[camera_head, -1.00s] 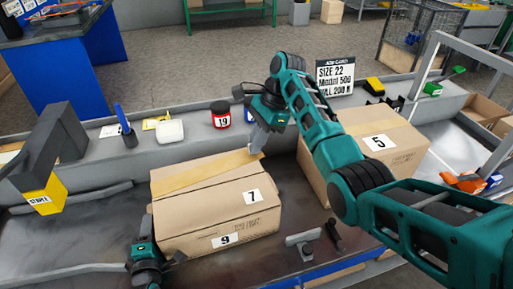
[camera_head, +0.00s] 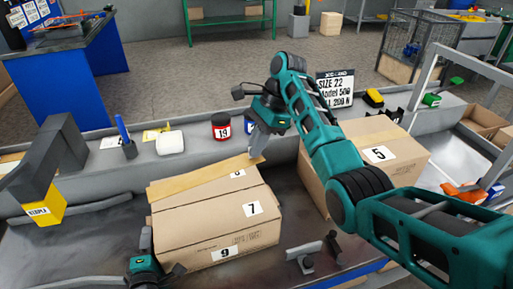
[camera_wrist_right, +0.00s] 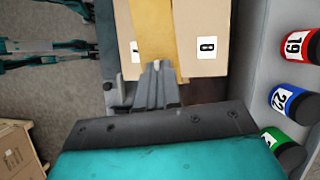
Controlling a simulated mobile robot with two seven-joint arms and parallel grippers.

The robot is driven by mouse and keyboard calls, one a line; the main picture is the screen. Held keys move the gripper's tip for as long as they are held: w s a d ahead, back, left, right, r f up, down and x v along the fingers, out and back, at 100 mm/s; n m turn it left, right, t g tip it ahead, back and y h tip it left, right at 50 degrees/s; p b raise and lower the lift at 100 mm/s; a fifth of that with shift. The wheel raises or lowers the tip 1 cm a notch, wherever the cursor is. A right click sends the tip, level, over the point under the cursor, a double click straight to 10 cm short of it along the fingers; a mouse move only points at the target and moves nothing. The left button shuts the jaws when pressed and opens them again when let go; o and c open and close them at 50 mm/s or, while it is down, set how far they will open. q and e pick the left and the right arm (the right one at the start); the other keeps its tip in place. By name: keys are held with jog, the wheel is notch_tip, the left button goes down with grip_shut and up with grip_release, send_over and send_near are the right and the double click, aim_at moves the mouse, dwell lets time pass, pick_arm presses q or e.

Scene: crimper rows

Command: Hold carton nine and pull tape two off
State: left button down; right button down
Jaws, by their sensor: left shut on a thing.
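Carton nine (camera_head: 205,230) is a closed brown box, with labels 9 on its front, 7 on the near flap and 8 on the far part of its top. A yellowish tape strip (camera_head: 190,185) runs along the top; it also shows in the right wrist view (camera_wrist_right: 152,28). I see no number on it. My left gripper (camera_head: 152,262) is shut on the carton's front left corner. My right gripper (camera_head: 258,150) is at the tape's right end; its fingers (camera_wrist_right: 157,75) look close together, but whether they pinch the tape is unclear.
Another carton, labelled 5 (camera_head: 395,165), stands to the right, partly behind my right arm.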

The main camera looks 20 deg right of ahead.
jog(key=shift+r, duration=3.05)
pick_arm(q)
jog(key=c, duration=1)
grip_release()
